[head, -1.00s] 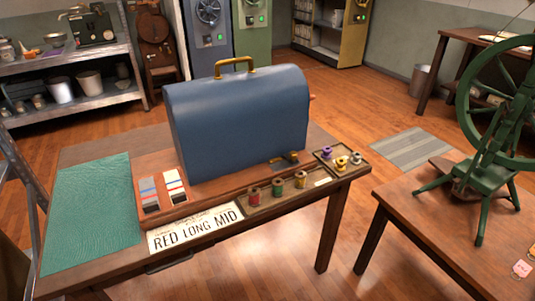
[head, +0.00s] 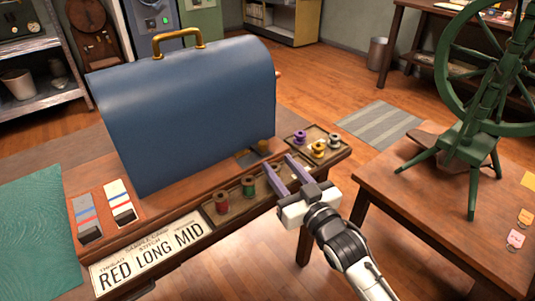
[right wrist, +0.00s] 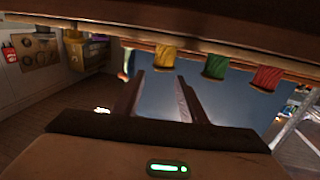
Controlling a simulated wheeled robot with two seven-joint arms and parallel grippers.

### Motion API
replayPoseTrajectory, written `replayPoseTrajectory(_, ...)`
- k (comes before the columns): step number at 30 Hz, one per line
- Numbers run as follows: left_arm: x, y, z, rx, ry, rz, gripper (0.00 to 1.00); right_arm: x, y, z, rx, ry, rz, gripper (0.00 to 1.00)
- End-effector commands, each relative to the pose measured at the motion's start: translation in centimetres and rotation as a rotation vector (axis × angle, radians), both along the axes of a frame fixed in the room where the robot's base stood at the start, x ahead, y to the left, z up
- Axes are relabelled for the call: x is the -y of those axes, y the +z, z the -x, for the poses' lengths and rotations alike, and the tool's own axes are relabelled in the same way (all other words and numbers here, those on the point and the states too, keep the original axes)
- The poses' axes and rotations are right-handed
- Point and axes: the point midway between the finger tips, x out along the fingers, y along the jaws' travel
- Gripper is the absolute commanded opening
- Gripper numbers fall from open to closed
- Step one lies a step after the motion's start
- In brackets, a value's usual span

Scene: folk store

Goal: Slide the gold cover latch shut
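The blue domed cover (head: 190,110) with a gold handle (head: 178,38) on top stands on the wooden table. The gold cover latch (head: 263,146) is at the cover's lower right front, partly hidden behind a finger of my right gripper. My right gripper (head: 287,174) is in front of the latch over the spool tray, its two fingers apart with nothing visible held. Contact with the latch cannot be told. In the right wrist view, the fingers are spread with the blue cover (right wrist: 158,92) beyond them. My left gripper is out of view.
Red (head: 221,201) and green (head: 248,185) spools stand in the front tray close to the gripper. A small tray (head: 339,155) of several spools is to the right. A sign (head: 150,252) lies at the front left. A green spinning wheel (head: 470,140) stands on another table.

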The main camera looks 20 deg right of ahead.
Motion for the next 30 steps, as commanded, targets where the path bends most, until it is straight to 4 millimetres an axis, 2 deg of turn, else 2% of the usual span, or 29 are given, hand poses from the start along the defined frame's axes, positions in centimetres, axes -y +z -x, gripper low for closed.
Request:
replayPoseTrajectory(3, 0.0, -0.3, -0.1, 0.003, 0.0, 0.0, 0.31, -0.4, 0.0, -2.5, 0.002, 0.0, 0.0, 0.38)
replayPoseTrajectory(10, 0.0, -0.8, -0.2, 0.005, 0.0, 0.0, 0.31, -0.9, -0.1, -5.9, -0.001, 0.0, 0.001, 0.38)
replayPoseTrajectory(15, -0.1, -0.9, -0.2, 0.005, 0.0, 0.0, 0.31, -1.1, -0.1, -7.0, -0.002, 0.0, 0.0, 0.38)
replayPoseTrajectory(23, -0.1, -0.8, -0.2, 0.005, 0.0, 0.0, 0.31, -1.1, -0.1, -7.1, -0.003, 0.0, 0.0, 0.38)
replayPoseTrajectory(26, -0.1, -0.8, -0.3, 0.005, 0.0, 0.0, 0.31, -1.1, -0.1, -7.1, -0.003, 0.0, 0.0, 0.24)
replayPoseTrajectory(30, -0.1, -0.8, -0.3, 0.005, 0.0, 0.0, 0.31, -1.1, -0.1, -7.1, -0.003, 0.0, 0.0, 0.01)
